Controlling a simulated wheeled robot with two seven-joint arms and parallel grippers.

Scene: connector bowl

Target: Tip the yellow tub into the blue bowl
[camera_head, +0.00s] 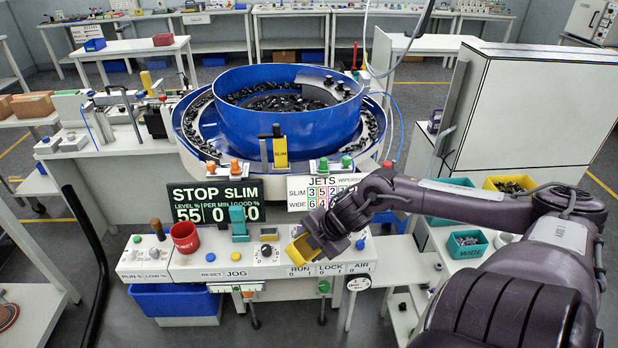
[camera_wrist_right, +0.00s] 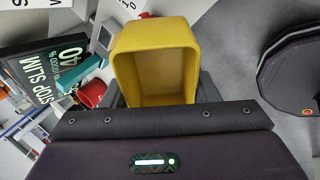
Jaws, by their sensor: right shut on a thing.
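The yellow tub (camera_head: 303,249) is in the head view, in front of the white control panel and below the JETS display. My right gripper (camera_head: 317,236) is shut on it. In the right wrist view the tub (camera_wrist_right: 156,50) sits between the dark fingers (camera_wrist_right: 160,96), and its open inside looks bare. The tub appears tilted in the head view. The big blue bowl (camera_head: 290,135) stands behind and above the panel, with many small black parts inside. The tub is apart from the bowl, nearer to me and lower. My left gripper is not in view.
The STOP SLIM display (camera_head: 215,203) and JETS board (camera_head: 322,192) stand between panel and bowl. A red cup (camera_head: 185,238) and knobs crowd the panel. A yellow bin (camera_head: 509,184) and teal bin (camera_head: 467,244) are at right, beside a tall white cabinet (camera_head: 535,115).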

